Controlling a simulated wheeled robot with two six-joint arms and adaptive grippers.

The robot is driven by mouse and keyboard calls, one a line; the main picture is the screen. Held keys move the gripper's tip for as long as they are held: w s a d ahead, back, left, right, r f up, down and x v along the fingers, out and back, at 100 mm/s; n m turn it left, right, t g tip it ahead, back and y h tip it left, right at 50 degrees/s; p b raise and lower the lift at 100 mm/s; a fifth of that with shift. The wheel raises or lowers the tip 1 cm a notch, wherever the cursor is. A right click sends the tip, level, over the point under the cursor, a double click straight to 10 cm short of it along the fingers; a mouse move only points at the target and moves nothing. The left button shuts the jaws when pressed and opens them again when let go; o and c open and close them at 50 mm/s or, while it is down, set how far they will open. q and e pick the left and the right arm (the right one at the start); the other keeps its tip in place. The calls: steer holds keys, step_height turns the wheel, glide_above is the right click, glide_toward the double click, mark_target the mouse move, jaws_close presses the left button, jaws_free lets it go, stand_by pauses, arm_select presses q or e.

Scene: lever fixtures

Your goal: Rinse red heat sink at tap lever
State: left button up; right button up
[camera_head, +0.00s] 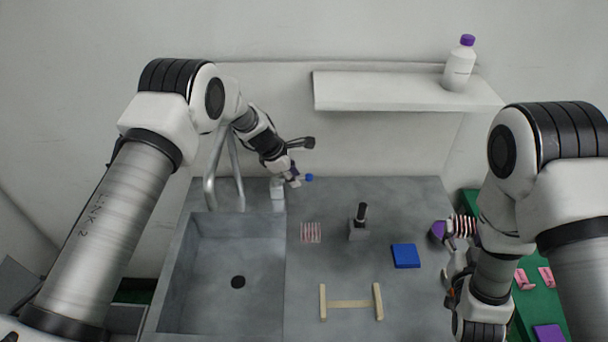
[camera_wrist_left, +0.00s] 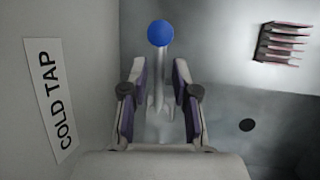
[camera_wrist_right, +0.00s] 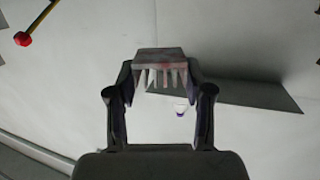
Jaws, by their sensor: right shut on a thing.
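The red heat sink (camera_wrist_right: 160,62), a finned block with reddish stains, is clamped between the fingertips of my right gripper (camera_wrist_right: 160,78). In the head view my right gripper (camera_head: 457,231) holds the heat sink (camera_head: 464,225) above the counter's right edge. The tap lever has a blue ball end (camera_head: 309,177) and stands behind the sink's right rim. My left gripper (camera_head: 292,178) is at this lever. In the left wrist view its fingers are apart on either side of the lever (camera_wrist_left: 161,75), with the blue ball beyond the fingertips. Contact cannot be told.
The sink basin (camera_head: 200,255) has a dark drain, and a spout (camera_head: 211,170) rises behind it. Another finned piece (camera_head: 311,232), a black-handled fixture (camera_head: 358,222), a blue pad (camera_head: 406,256) and a wooden rack (camera_head: 350,303) occupy the counter. A shelf (camera_head: 385,92) holds a bottle (camera_head: 459,65).

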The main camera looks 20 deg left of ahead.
arm_select(q)
jaws_close()
steer(key=shift+s+f+m+g+h+b, duration=0.35)
steer(key=shift+m+b, duration=0.45)
steer(key=shift+b, duration=0.25)
arm_select(e)
step_height(320, 180, down, 2)
steer(key=shift+f, duration=0.1)
arm_select(q)
steer(key=shift+s+r+m, duration=0.2)
steer(key=shift+m, duration=0.2)
arm_select(e)
steer(key=shift+f, duration=0.1)
arm_select(q)
steer(key=shift+r, duration=0.15)
steer(key=shift+o, duration=2.4)
jaws_free()
arm_select(e)
steer(key=shift+w, duration=0.1)
arm_select(q)
steer(key=v, duration=1.1)
steer(key=shift+a+r, duration=0.2)
steer(key=shift+r, duration=0.2)
